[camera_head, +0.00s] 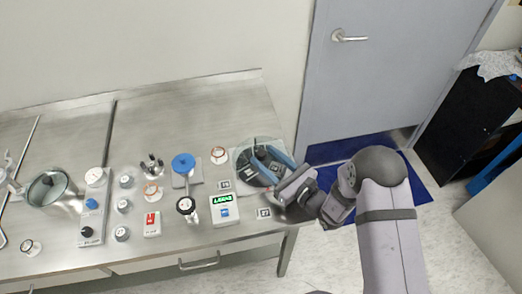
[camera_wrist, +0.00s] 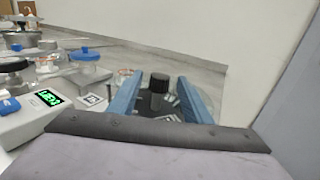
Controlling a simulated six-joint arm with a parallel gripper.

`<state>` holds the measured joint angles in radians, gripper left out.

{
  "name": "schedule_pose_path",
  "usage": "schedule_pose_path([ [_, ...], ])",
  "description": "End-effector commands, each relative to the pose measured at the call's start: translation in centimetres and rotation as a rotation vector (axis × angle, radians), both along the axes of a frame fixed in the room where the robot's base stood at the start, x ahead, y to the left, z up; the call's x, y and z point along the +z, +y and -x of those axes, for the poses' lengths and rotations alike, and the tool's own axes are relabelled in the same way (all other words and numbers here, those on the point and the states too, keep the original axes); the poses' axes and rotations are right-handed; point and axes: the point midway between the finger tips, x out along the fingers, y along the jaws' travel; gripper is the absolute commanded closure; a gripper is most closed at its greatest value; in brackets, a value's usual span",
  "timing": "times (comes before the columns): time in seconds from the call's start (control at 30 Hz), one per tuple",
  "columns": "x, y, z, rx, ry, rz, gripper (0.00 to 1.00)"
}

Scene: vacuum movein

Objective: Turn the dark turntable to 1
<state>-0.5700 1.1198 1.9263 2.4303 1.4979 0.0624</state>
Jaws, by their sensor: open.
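The dark turntable (camera_head: 246,174) is a round dark disc at the right end of the steel bench in the head view, partly covered by my gripper (camera_head: 266,160). In the wrist view the dark disc (camera_wrist: 150,112) has white marks near its edge, too small to read. A black upright knob (camera_wrist: 158,84) stands on it and appears between the two blue fingers of my gripper (camera_wrist: 158,88). The fingers are open, with a gap on each side of the knob. I cannot tell whether they are level with it.
A white device with a green display (camera_head: 222,210) stands just left of my gripper. A blue-topped valve (camera_head: 184,164) and several small fittings stand further left. The wall rises behind the bench, and a grey door (camera_head: 385,80) is at the right.

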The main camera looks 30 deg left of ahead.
Motion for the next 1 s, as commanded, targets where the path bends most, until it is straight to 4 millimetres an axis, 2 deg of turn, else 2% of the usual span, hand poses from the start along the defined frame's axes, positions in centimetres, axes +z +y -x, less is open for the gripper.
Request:
schedule_pose_path([
  [0.03, 0.2, 0.7, -0.1, 0.003, 0.001, -0.001, 0.55],
  [0.23, 0.1, 2.3, -0.6, 0.001, 0.0, 0.0, 0.55],
  [0.6, 0.0, 2.7, -0.8, 0.0, 0.0, 0.0, 0.55],
  [0.63, 0.0, 2.7, -0.8, 0.0, 0.0, 0.0, 0.58],
  [0.67, 0.0, 2.7, -0.8, 0.0, 0.0, 0.0, 0.65],
  [0.8, 0.0, 2.7, -0.8, 0.0, 0.0, 0.0, 0.98],
  [1.0, -0.1, 2.7, -0.9, 0.008, -0.001, -0.002, 1.0],
])
